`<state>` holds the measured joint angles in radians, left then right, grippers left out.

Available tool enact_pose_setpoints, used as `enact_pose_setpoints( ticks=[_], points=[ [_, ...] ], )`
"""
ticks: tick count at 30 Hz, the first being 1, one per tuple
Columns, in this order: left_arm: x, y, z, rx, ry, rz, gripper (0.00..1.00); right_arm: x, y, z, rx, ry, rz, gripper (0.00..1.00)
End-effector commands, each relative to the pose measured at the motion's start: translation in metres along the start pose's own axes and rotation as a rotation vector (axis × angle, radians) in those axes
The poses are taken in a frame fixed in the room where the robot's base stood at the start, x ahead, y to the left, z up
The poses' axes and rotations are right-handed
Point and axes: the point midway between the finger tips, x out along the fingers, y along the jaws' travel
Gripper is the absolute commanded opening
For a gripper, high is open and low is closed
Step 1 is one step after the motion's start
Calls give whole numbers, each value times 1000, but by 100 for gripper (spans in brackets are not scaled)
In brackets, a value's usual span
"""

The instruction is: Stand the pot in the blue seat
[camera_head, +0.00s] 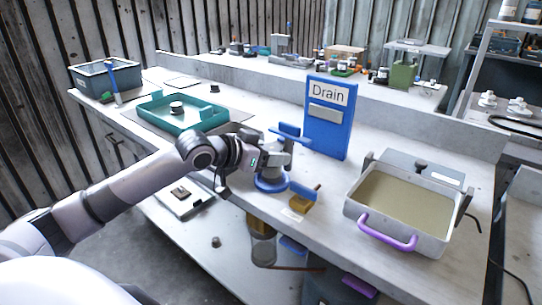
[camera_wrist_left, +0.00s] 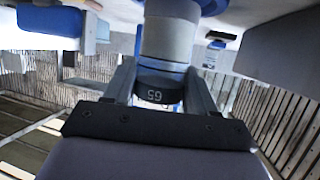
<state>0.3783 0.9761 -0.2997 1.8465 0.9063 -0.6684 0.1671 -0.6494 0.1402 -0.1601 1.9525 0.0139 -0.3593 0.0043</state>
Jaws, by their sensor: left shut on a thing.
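The pot (camera_wrist_left: 168,38) is a grey cylinder with a dark numbered band at one end. My left gripper (camera_head: 277,157) is shut on it, with a finger on either side in the left wrist view (camera_wrist_left: 162,90). In the head view the pot (camera_head: 268,173) is partly hidden by the gripper and looks upright. The blue seat (camera_head: 270,186) is a round blue ring at the bench's front edge, directly below the pot. The pot's lower end meets or overlaps the ring; I cannot tell whether it rests inside. My right gripper is not in view.
A blue Drain board (camera_head: 327,118) stands just behind. A beige-filled pan (camera_head: 447,238) with a purple handle is at the right. A teal tray (camera_head: 150,112) is at the left, and a yellow-brown block (camera_head: 302,203) lies beside the seat.

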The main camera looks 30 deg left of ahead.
Motion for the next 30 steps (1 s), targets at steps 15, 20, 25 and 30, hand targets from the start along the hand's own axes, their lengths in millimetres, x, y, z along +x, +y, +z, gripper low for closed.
enact_pose_setpoints(
  ticks=[15,20,25,30],
  points=[
    [3,0,7,1,2,0,82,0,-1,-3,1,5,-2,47],
    [3,0,7,1,1,0,82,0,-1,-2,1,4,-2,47],
    [2,0,5,1,2,0,82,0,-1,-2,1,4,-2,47],
    [-10,-2,6,3,0,-3,82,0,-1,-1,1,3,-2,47]
  ],
)
